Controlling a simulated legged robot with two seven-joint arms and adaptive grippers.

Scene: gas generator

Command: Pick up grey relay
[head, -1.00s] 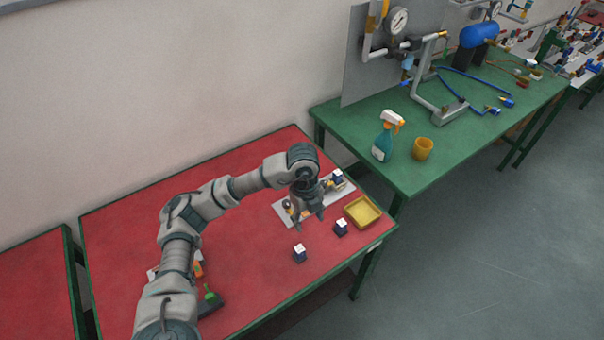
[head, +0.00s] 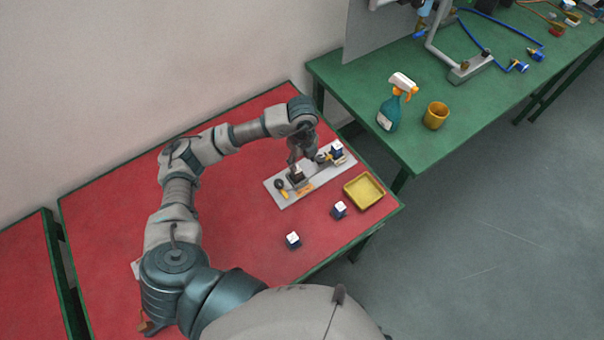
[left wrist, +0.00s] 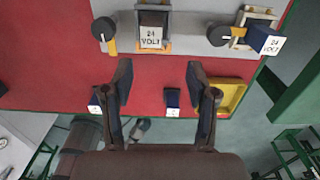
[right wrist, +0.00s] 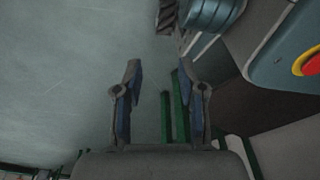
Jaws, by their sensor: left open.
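The grey relay (left wrist: 151,32), with a white "24 VOLT" label, sits upright in a socket on the grey plate (left wrist: 185,48). In the head view it (head: 297,176) is at the plate's near left part, partly covered by my gripper. My left gripper (head: 304,160) is open and empty above the plate, close to the grey relay. In the left wrist view the left gripper's (left wrist: 159,69) fingers are spread, with the relay beyond the tips and not between them. My right gripper (right wrist: 157,67) is open and empty, away from the table.
A blue relay (head: 338,148) sits at the plate's other end. Two blue relays (head: 293,240) (head: 339,210) stand loose on the red table (head: 240,170). A yellow tray (head: 364,191) lies right of the plate. Black knobs (left wrist: 104,29) (left wrist: 218,34) with yellow levers flank the grey relay.

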